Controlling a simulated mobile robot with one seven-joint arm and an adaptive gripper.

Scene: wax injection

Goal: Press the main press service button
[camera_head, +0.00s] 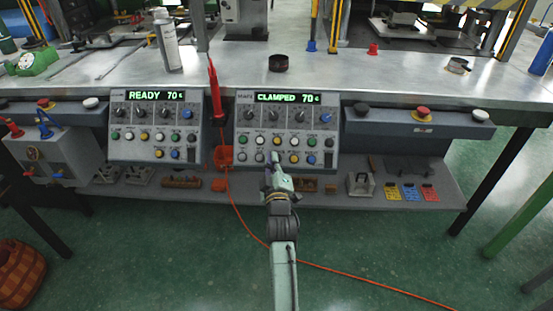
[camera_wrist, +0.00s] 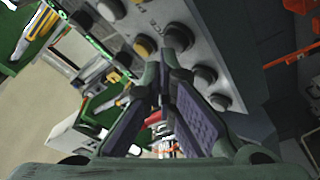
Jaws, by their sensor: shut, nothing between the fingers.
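The right control panel (camera_head: 286,131) hangs at the front of the bench with a green display reading CLAMPED 70. It has a row of dark knobs and rows of round buttons in white, yellow, green and blue. Button labels are too small to read, so I cannot tell which is the service button. My gripper (camera_head: 275,157) is shut and empty, with its tips in front of the lower button row; contact cannot be told. In the wrist view my gripper (camera_wrist: 166,72) points at the panel (camera_wrist: 132,38), near a yellow button (camera_wrist: 145,46) and several dark or grey ones.
A second panel (camera_head: 156,125) reading READY 70 is at left. A red tool (camera_head: 213,92) hangs between the panels, above an orange cable (camera_head: 244,221). A grey box with a red button (camera_head: 423,112) is at right. Small items lie on the lower shelf (camera_head: 330,194).

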